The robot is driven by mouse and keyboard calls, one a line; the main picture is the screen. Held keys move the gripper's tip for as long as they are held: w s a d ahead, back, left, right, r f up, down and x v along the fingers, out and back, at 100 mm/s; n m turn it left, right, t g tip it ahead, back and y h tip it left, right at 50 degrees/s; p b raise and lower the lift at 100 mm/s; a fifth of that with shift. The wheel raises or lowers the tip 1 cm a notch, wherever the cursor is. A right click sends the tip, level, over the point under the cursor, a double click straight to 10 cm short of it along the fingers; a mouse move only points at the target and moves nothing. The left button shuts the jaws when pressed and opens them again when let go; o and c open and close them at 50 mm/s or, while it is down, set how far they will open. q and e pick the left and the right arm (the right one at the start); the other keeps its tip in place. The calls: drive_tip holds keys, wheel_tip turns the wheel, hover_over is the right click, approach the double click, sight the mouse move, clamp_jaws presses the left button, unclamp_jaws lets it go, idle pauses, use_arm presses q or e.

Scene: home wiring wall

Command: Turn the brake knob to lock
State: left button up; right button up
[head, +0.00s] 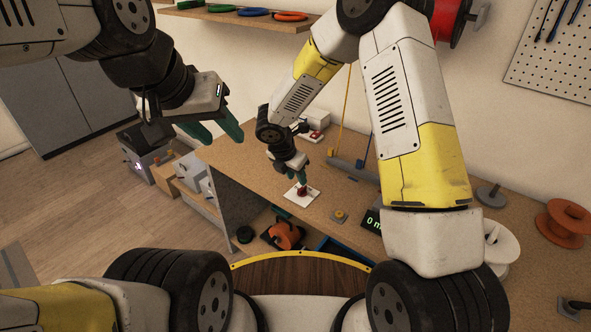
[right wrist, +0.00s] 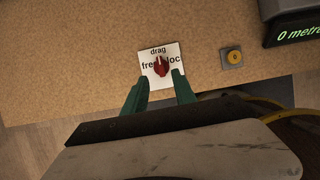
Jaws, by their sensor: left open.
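The brake knob (right wrist: 161,66) is red and sits on a white plate (right wrist: 176,50) lettered "drag" at the top, "fre…" at the left and "loc…" at the right. Its grip stands roughly upright in the right wrist view, seemingly toward "drag". In the head view the plate (head: 293,198) lies near the bench's front edge. My right gripper (right wrist: 160,82) is open, its green fingers short of the knob on either side in that view; contact is not visible. It is over the plate in the head view (head: 297,175). My left gripper (head: 214,130) is open and empty, left of the bench.
A yellow button on a grey base (right wrist: 233,57) and a metre display (right wrist: 295,28) are right of the plate. Spools (head: 563,222) stand at the bench's right. A grey bar (head: 353,170) lies behind. Bare bench (head: 240,155) is left of the plate.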

sight(302, 188)
drive_tip(key=x, duration=0.6)
drive_tip(key=shift+w+d+f, duration=0.1)
drive_tip(key=shift+d+f, duration=0.05)
drive_tip(key=shift+f, duration=0.15)
clamp_jaws()
